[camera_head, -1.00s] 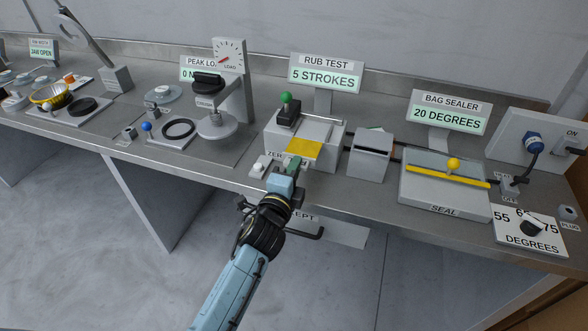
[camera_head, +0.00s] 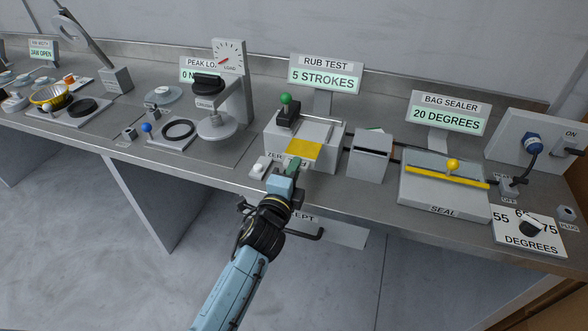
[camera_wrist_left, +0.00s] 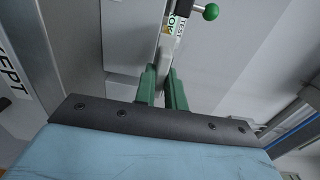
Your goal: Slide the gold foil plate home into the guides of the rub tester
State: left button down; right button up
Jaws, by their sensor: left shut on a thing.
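The gold foil plate (camera_head: 304,149) lies at the front of the rub tester (camera_head: 325,130), a light grey box with a green-knobbed black rubbing head (camera_head: 288,112) on top. Whether the plate is fully in the guides cannot be told. My left gripper (camera_head: 292,167) is at the plate's near edge, its green fingers pointing at the tester. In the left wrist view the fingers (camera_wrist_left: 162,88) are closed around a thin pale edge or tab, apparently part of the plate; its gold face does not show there. My right gripper is not in view.
The rub test display (camera_head: 325,77) reads 5 strokes. A white button (camera_head: 259,167) is left of my fingers. A grey open-topped box (camera_head: 369,157) and the bag sealer (camera_head: 446,187) stand to the right, the load press (camera_head: 218,118) to the left.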

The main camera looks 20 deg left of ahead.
aim_at(308, 142)
pick_arm(q)
jog(key=shift+w+b, duration=0.4)
jog(key=shift+w, duration=1.05)
jog(key=shift+w+d+b, duration=0.15)
jog(key=shift+w+b, duration=0.9)
jog(key=shift+w, duration=1.55)
jog(key=c, duration=1.4)
grip_release()
jog(key=s+p, duration=0.1)
jog(key=s, duration=1.2)
jog(key=shift+s+a, duration=0.2)
